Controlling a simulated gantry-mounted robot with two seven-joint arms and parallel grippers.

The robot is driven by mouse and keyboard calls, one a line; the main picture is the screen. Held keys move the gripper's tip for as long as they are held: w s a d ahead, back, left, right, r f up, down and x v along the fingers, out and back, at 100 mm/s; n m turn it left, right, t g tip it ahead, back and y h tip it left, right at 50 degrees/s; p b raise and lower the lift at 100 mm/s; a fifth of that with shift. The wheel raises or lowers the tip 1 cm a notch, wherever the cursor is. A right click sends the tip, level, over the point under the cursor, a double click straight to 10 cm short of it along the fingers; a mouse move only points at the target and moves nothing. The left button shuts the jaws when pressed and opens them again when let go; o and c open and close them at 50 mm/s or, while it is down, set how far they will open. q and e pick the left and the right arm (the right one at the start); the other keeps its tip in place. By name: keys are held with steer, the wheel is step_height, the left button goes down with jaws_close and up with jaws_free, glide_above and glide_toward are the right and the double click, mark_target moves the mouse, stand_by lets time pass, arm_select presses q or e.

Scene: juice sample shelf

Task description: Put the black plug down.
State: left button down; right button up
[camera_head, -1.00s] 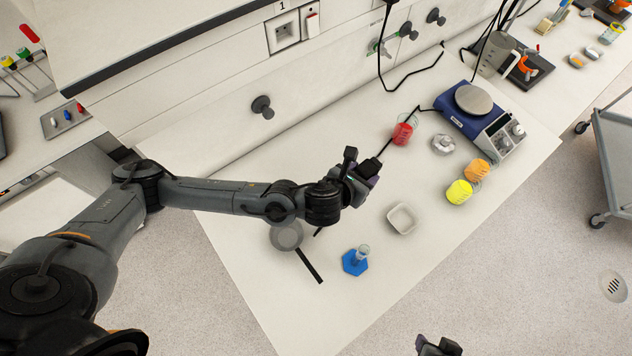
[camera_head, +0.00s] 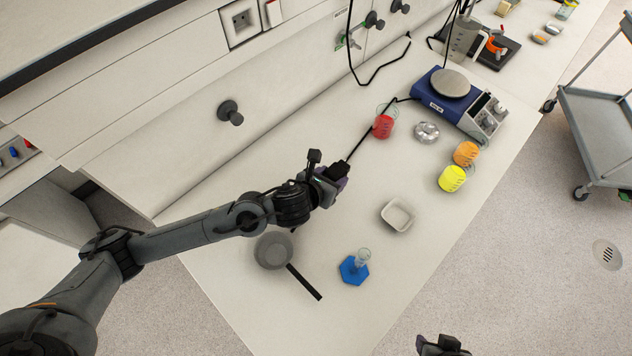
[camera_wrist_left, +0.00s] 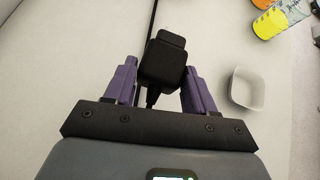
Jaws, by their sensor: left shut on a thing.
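The black plug (camera_head: 338,171) is in my left gripper (camera_head: 331,183), over the back part of the white bench (camera_head: 345,319). In the left wrist view the plug (camera_wrist_left: 166,62) sits between the purple fingers of the left gripper (camera_wrist_left: 162,80), which is shut on it. Its black cord runs away from it toward the blue hotplate (camera_head: 455,100). I cannot tell whether the plug touches the bench. My right gripper (camera_head: 442,346) shows only partly at the bottom edge, and its jaws cannot be made out.
A red beaker (camera_head: 384,123) stands beyond the plug. A white tray (camera_head: 397,229) lies to its right, with yellow (camera_head: 452,179) and orange (camera_head: 466,153) beakers farther right. A grey disc (camera_head: 273,251), a black strip (camera_head: 304,282) and a blue hexagonal base (camera_head: 353,271) are nearer.

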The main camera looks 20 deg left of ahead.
arm_select(q)
steer(key=a+f, duration=0.1)
steer(key=a, duration=0.2)
steer(key=a+f, duration=0.1)
steer(key=shift+a+f, duration=0.15)
steer(key=shift+f, duration=2.15)
steer(key=shift+w, duration=0.1)
steer(key=shift+f, duration=0.1)
steer(key=shift+f+b, duration=0.25)
steer(key=shift+b, duration=0.05)
steer(key=shift+c, duration=1.7)
jaws_free()
steer(key=shift+r, duration=0.1)
